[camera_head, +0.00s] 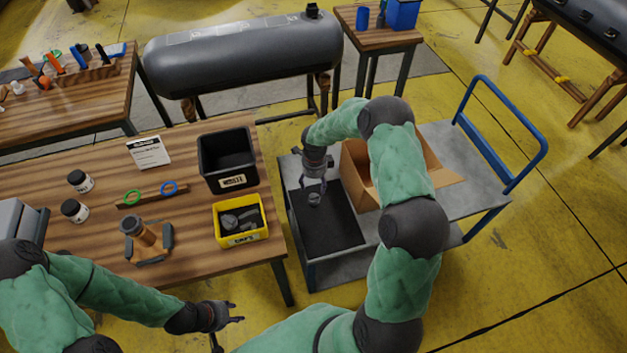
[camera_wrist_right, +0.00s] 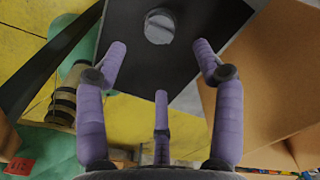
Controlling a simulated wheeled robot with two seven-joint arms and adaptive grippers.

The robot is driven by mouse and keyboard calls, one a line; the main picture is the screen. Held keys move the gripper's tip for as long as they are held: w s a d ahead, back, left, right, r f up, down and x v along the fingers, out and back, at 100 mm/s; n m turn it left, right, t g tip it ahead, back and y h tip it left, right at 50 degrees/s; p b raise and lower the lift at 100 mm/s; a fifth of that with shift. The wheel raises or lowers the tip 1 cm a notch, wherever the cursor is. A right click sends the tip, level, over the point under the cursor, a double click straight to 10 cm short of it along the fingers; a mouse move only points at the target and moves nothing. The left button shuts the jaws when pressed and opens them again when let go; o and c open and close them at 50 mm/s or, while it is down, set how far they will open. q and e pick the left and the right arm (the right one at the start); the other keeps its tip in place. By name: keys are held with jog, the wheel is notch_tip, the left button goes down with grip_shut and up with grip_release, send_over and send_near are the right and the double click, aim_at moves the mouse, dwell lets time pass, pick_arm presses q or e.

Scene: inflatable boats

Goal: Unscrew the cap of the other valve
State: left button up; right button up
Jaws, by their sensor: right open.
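A valve (camera_head: 139,232) with a brown body and dark top stands in a dark holder on the wooden table. Its cap cannot be told apart at this size. A round grey piece (camera_head: 314,199), possibly a valve or cap, shows over the black tray (camera_head: 340,235) on the cart; it also shows in the right wrist view (camera_wrist_right: 159,27). My right gripper (camera_head: 313,183) is open above the tray, its fingers spread and empty, with the grey piece beyond the fingertips. My left gripper (camera_head: 234,313) is low, in front of the table, fingers apart and empty.
A yellow bin (camera_head: 240,238) with grey pieces and a black waste bin (camera_head: 228,185) stand on the table's right side. Two jars (camera_head: 75,211), a green ring (camera_head: 133,197) and a blue ring (camera_head: 169,188) lie further left. An open cardboard box (camera_head: 430,165) is beside the tray.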

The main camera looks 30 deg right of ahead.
aim_at(314, 196)
notch_tip(314, 196, down, 8)
jog(key=b, duration=0.5)
jog(key=shift+r, duration=0.1)
jog(key=shift+f+b, duration=0.4)
jog(key=shift+b, duration=0.05)
jog(key=c, duration=1.2)
jog(key=shift+n, duration=0.3)
